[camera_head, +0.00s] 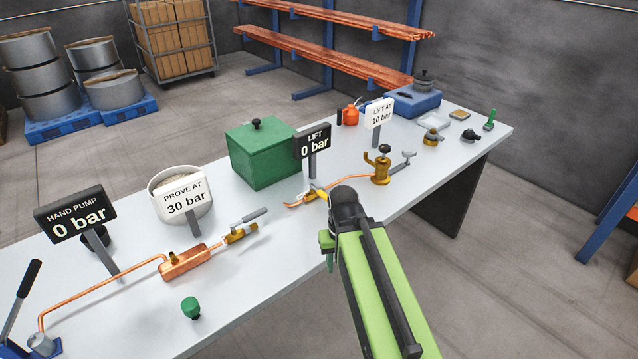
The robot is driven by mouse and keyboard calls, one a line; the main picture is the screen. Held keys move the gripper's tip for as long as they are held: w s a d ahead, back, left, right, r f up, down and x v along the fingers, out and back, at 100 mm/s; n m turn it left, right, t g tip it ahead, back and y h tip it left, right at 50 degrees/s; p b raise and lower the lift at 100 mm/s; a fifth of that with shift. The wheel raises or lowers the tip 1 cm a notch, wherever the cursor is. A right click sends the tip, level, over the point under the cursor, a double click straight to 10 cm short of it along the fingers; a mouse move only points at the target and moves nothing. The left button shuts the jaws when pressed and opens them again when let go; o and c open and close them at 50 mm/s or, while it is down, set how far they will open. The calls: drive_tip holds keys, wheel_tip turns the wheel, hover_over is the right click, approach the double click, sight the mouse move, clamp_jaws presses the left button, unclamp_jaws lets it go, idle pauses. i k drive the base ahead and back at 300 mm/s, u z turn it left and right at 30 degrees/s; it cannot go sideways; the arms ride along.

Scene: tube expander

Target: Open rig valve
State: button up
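The task's rig valve is not labelled in this view. A brass valve with a grey lever (241,232) lies at the right end of the copper rig piece (186,261), in front of the green box. Its lever slants up to the right. A second brass fitting (381,168) stands upright farther back, with a dark knob on top and a grey lever (403,159) on its right. My green arm reaches in from the bottom right, and its dark wrist joint is over the table between the two valves. My gripper's fingers cannot be made out; the wrist hides that spot.
The "Hand pump" sign (75,215) and "Lift" sign (312,142) both read 0 bar. A "Prove at 30 bar" sign (186,199) stands before a white pot (163,187). A green lidded box (258,158) and a green cap (190,307) are on the white table (262,290).

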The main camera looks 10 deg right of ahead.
sight(320, 193)
drive_tip(key=i, duration=0.1)
drive_tip(key=z, duration=0.2)
drive_tip(key=k, duration=0.55)
drive_tip(key=u, duration=1.05)
drive_tip(key=k, duration=0.55)
drive_tip(key=u, duration=0.15)
drive_tip(key=i, duration=0.5)
drive_tip(key=u, duration=0.1)
